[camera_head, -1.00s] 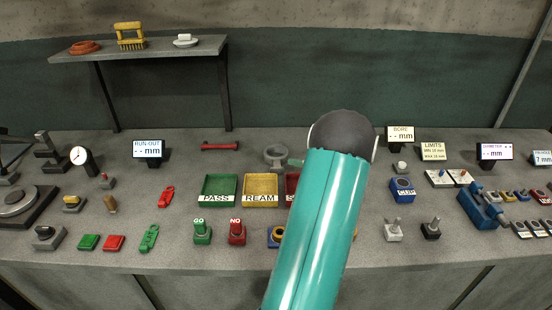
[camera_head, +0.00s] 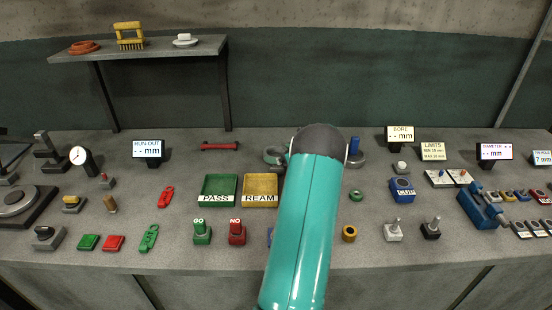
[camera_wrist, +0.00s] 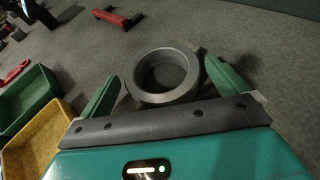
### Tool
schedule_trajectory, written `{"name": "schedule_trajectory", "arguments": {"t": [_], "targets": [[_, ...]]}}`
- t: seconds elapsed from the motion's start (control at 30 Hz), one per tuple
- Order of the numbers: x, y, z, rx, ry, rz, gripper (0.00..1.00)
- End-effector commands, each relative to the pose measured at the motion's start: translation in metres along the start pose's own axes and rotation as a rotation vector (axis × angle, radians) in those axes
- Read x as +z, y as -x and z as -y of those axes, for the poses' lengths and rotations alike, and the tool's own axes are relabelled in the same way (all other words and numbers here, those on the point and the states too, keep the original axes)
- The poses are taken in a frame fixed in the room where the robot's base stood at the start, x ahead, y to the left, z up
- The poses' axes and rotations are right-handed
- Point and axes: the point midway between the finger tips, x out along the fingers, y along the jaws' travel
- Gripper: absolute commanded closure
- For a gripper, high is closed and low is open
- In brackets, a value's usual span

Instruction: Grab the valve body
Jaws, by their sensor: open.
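The valve body looks like a thick grey ring with an open bore. In the wrist view the valve body (camera_wrist: 142,92) lies between the two green fingers of my gripper (camera_wrist: 160,70), which are open. In the head view the valve body (camera_head: 271,162) stands behind the trays, partly covered by my arm and a green finger. The rest of my gripper is hidden there.
A green PASS tray (camera_head: 218,204) and a yellow REAM tray (camera_head: 261,205) stand in front of the valve body. A red bar (camera_head: 220,146) lies at the back left. Bench between them is clear.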

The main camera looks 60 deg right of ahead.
Motion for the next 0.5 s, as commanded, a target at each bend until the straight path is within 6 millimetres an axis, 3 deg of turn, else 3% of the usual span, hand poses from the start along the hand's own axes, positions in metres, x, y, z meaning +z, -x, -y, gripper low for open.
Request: {"name": "schedule_trajectory", "arguments": {"t": [0.1,0.3,0.5], "targets": [[-0.0003,-0.0095,0.0004,0.000,0.001,0.000,0.00],[-0.0001,-0.0094,0.0005,-0.001,0.001,0.000,0.02],[0.0000,-0.0092,0.0005,-0.001,0.001,0.000,0.41]]}}
